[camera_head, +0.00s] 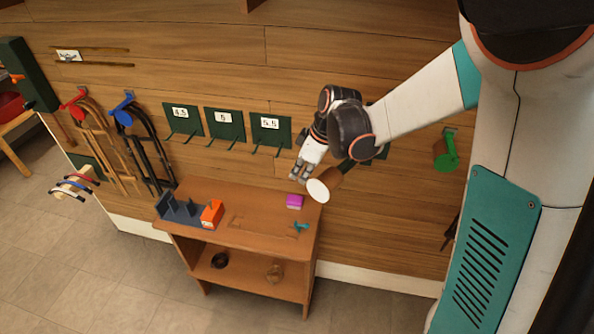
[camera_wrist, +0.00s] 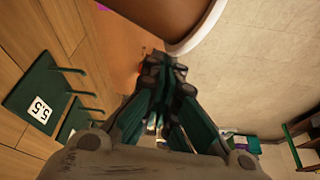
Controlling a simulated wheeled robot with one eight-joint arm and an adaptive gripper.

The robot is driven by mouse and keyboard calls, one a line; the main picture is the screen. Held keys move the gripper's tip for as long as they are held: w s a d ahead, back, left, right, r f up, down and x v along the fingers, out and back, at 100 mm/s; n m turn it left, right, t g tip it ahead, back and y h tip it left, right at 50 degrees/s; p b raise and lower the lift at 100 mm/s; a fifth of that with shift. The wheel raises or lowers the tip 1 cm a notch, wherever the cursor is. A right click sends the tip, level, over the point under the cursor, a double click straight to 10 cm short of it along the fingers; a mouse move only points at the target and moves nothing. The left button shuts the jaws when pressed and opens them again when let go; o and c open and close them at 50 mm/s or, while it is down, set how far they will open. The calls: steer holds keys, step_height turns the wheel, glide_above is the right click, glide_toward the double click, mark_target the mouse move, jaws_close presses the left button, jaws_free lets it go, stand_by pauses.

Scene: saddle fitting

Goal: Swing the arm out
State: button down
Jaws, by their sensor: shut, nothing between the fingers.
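My arm reaches across from the right in the head view. My gripper (camera_head: 300,171) is beside a brown cylinder with a white end (camera_head: 318,190), above the back right of the wooden bench (camera_head: 260,203). In the wrist view my gripper (camera_wrist: 166,66) has its fingers together with nothing held. The brown cylinder with its white rim (camera_wrist: 197,35) is close ahead of the fingertips at the top of that view. I cannot tell whether they touch. My forearm and wrist hide part of the wall behind.
Green numbered wall plates with prongs hang left of my gripper, one marked 5.5 (camera_head: 270,129). A magenta block (camera_head: 295,201), an orange block (camera_head: 212,214) and a teal piece (camera_head: 301,226) lie on the bench. Bridles (camera_head: 145,140) hang left. Floor at front left is clear.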

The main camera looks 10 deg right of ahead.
steer(key=s+d+n+b, duration=0.1)
steer(key=s+d+n, duration=0.1)
steer(key=s+d, duration=0.6)
steer(key=shift+s+d+n+g+y, duration=0.2)
steer(key=shift+s+n+g+y, duration=0.15)
steer(key=shift+s, duration=1.15)
